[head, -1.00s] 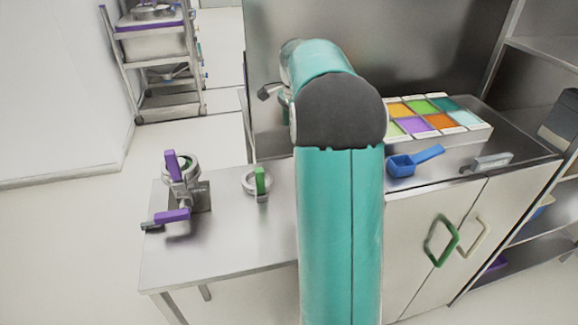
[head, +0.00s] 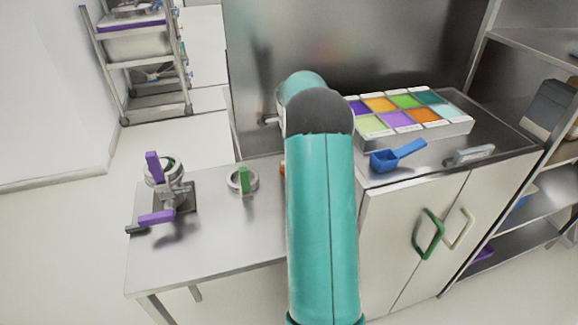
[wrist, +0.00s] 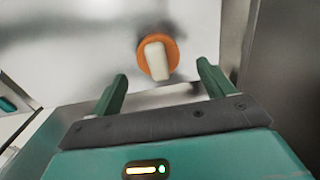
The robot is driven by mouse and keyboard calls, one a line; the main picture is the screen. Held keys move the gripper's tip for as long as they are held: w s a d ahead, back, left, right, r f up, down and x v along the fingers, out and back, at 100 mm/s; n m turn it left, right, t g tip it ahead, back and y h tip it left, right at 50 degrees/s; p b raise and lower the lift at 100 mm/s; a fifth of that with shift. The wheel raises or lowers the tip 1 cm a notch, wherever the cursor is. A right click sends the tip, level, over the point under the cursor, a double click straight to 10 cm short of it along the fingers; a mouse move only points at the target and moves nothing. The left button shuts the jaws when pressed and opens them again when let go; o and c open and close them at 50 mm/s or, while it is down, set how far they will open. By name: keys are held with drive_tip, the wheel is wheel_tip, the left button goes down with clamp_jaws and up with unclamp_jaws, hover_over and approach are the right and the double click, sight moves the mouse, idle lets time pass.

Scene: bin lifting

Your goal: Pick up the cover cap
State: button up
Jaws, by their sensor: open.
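A round orange cap (wrist: 144,60) with a cream handle shows in the wrist view, on a pale metal surface. It looks like the cover cap. My gripper (wrist: 162,71) is open and empty, with one green finger on each side below the cap. The cap lies ahead, between the lines of the fingers, apart from both. In the head view only a sliver of orange (head: 283,168) shows beside my teal arm, which hides the rest and my gripper.
A round lid with a green handle (head: 244,180) and a purple-handled clamp device (head: 163,192) stand on the metal table (head: 215,245). On the cabinet to the right are a blue scoop (head: 384,161), a coloured tray (head: 458,127) and a metal handle (head: 474,155). The table's front is clear.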

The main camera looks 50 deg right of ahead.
drive_tip(key=f, duration=0.4)
drive_tip(key=shift+a+f, duration=0.2)
drive_tip(key=shift+f, duration=0.2)
drive_tip(key=c, duration=1)
drive_tip(key=shift+r, duration=0.15)
